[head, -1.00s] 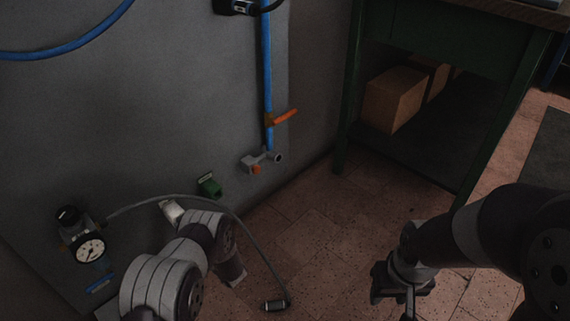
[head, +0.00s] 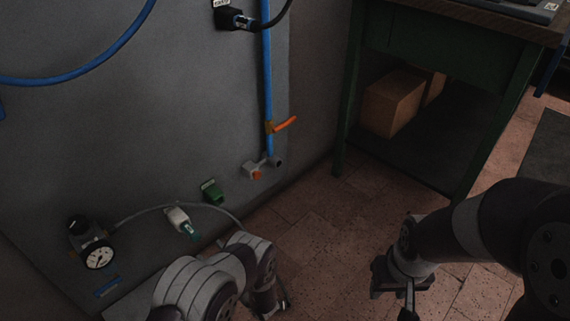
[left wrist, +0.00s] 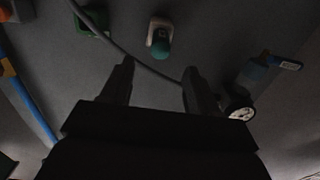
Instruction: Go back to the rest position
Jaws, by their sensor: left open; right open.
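My left gripper (left wrist: 158,82) is open in the left wrist view, its two dark fingers apart with nothing between them. In the head view my left arm hangs low at the bottom, left of centre, beside the grey machine panel (head: 160,120); its gripper (head: 272,300) is partly cut off by the bottom edge. My right gripper (head: 402,285) hangs over the tiled floor at the lower right, open and empty.
A white fitting with a teal tip (head: 182,222), a gauge (head: 98,256), a green block (head: 212,192) and an orange-handled valve (head: 284,124) sit on the panel. A thin grey hose (head: 150,208) runs behind my left arm. A green bench (head: 440,40) stands at the back right.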

